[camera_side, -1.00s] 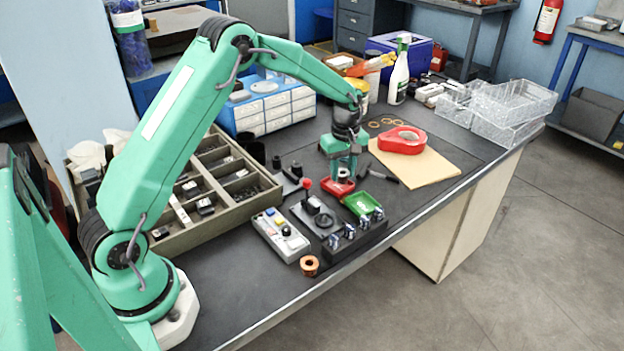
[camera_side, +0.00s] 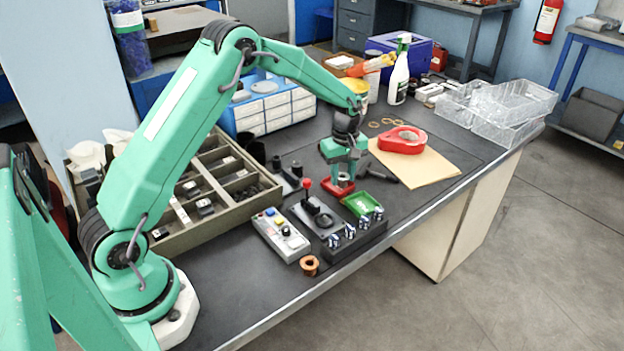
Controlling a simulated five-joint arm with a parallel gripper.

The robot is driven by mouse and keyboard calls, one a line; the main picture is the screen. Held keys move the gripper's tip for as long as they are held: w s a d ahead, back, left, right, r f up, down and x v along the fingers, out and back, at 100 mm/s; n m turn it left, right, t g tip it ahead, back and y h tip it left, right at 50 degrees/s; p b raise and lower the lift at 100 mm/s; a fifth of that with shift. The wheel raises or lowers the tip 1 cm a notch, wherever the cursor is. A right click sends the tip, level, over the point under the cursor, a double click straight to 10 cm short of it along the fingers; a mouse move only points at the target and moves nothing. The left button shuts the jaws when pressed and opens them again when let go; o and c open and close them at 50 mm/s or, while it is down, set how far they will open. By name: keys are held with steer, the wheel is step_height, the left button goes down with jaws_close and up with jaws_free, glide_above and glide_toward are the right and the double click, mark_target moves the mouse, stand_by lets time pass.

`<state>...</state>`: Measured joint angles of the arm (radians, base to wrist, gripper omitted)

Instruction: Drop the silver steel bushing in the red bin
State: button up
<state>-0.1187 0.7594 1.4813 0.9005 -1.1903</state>
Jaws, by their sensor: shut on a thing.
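My gripper (camera_side: 343,174) points down over the small red bin (camera_side: 331,189). It is shut on the silver steel bushing (camera_side: 343,181), which shows as a small grey piece between the fingertips. The bushing is at the bin, low over its opening or inside its rim; I cannot tell whether it touches the floor of the bin. The fingers hide part of the bushing and the back of the bin.
A green bin (camera_side: 361,204) stands right of the red one. A joystick box (camera_side: 320,216), a black block with shiny pegs (camera_side: 353,236) and a button box (camera_side: 281,234) stand in front. A copper-coloured ring (camera_side: 310,265) lies near the bench edge. Red tape (camera_side: 402,140) lies behind, right.

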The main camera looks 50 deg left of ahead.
steer(key=shift+f, duration=0.25)
stand_by(0.3)
steer(key=o, duration=1.1)
steer(key=shift+r, duration=0.1)
steer(key=shift+r, duration=3.85)
step_height(320, 180, up, 5)
steer(key=shift+f, duration=0.1)
